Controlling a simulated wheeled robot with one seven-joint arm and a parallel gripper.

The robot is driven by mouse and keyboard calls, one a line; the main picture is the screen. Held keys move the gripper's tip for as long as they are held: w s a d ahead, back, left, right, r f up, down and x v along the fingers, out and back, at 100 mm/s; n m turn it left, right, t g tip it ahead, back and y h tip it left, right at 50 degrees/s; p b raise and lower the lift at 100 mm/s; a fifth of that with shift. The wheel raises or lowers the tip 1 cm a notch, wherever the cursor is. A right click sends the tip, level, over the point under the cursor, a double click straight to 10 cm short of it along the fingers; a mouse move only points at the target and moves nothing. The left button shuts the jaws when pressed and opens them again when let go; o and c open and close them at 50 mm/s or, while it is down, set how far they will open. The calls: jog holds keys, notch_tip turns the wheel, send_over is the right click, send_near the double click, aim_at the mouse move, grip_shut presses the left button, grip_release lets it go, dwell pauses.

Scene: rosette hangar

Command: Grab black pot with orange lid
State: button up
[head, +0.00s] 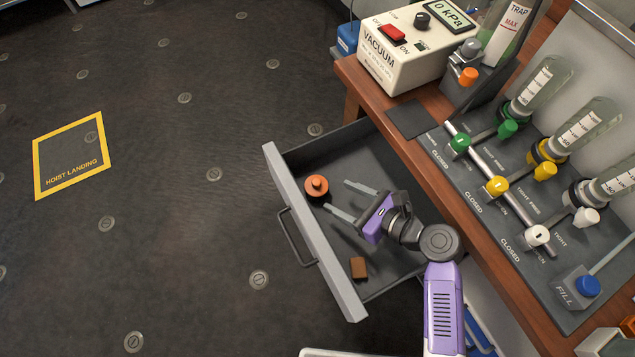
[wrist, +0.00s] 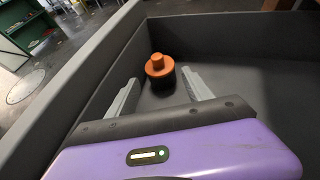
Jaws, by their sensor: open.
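The black pot with orange lid (head: 316,186) stands upright in the open drawer, near the drawer's front panel. The lid is orange with a round knob, and the black body shows below it. In the wrist view the pot (wrist: 160,68) appears ahead, between and beyond my two fingertips. My gripper (head: 338,198) is open and empty inside the drawer's outline, to the right of the pot and apart from it. In the wrist view my gripper (wrist: 160,88) has its grey fingers spread on either side.
The grey drawer (head: 312,245) is pulled out from the wooden bench (head: 440,160). A small brown block (head: 358,268) lies in it. The vacuum box (head: 405,50) and a valve panel (head: 490,215) sit on the bench. The floor to the left is clear.

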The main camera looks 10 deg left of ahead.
aim_at(321, 189)
jog(key=shift+x, duration=3.55)
jog(key=shift+s+f, duration=0.1)
jog(key=c, duration=1)
jog(key=shift+c, duration=0.2)
